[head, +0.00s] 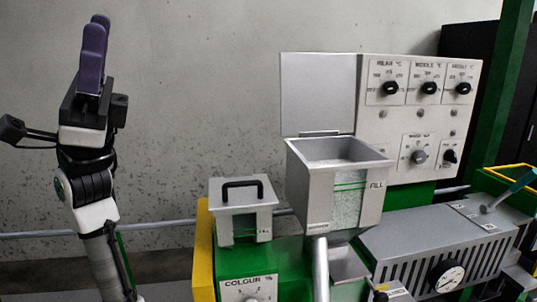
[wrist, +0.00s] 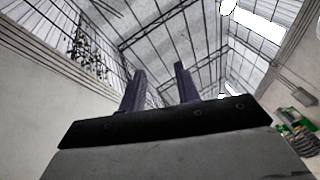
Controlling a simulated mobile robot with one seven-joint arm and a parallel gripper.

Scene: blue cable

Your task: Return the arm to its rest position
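My gripper (head: 96,27) is raised at the left of the head view, with its purple fingers pointing up. My arm stands nearly upright below it, in front of the grey wall and left of the machine. In the wrist view the two fingers of my gripper (wrist: 158,72) stand apart with nothing between them, against the roof. No blue cable shows in either view.
The machine has a hopper (head: 340,165) with its lid up, a smaller lidded box (head: 243,210), a control panel (head: 418,118) with several knobs, and a slotted motor housing (head: 440,245). A yellow panel (head: 203,250) edges its left side. Free space surrounds my gripper.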

